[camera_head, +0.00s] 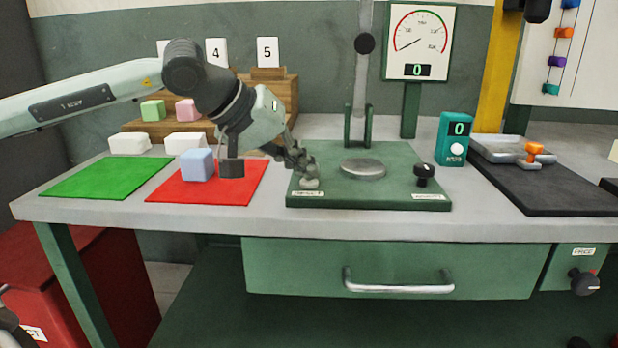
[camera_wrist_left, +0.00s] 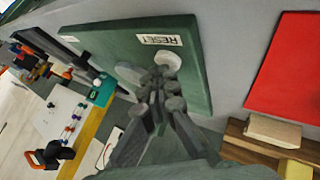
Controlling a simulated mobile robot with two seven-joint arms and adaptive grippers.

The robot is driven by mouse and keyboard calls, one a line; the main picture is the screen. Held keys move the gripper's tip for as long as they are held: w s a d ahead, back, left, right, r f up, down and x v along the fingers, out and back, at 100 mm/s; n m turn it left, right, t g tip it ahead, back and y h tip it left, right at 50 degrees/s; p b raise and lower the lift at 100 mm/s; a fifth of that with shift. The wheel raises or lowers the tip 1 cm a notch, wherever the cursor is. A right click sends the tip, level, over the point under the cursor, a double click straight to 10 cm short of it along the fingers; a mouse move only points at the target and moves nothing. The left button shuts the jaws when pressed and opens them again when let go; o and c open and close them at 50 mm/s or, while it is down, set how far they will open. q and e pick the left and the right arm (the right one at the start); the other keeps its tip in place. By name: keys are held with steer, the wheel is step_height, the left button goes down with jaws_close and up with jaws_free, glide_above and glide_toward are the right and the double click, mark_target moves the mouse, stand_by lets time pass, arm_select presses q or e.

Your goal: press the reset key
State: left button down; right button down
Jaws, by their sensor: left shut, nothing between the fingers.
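The reset key (camera_head: 310,184) is a small pale round button at the front left of the green press base (camera_head: 390,201), beside a white label. In the left wrist view, the key (camera_wrist_left: 168,61) sits next to the label that reads RESET (camera_wrist_left: 159,39). My left gripper (camera_head: 304,171) is shut and empty, its fingertips pointing down right above the key. In the left wrist view the closed fingertips (camera_wrist_left: 161,75) lie very close to the key and partly overlap it. I cannot tell whether they touch it. My right gripper is not in view.
A metal disc (camera_head: 363,169) and a black knob (camera_head: 424,173) are on the press base, with an upright lever (camera_head: 362,85) behind. A blue cube (camera_head: 197,164) stands on the red mat (camera_head: 255,182). The dial (camera_head: 420,42) and teal counter (camera_head: 452,138) show 0.

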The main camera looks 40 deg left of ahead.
mark_target(304, 182)
arm_select(q)
steer(key=shift+r+p, duration=0.85)
step_height(304, 182, up, 5)
steer(key=p, duration=0.4)
steer(key=shift+p, duration=0.35)
stand_by(0.5)
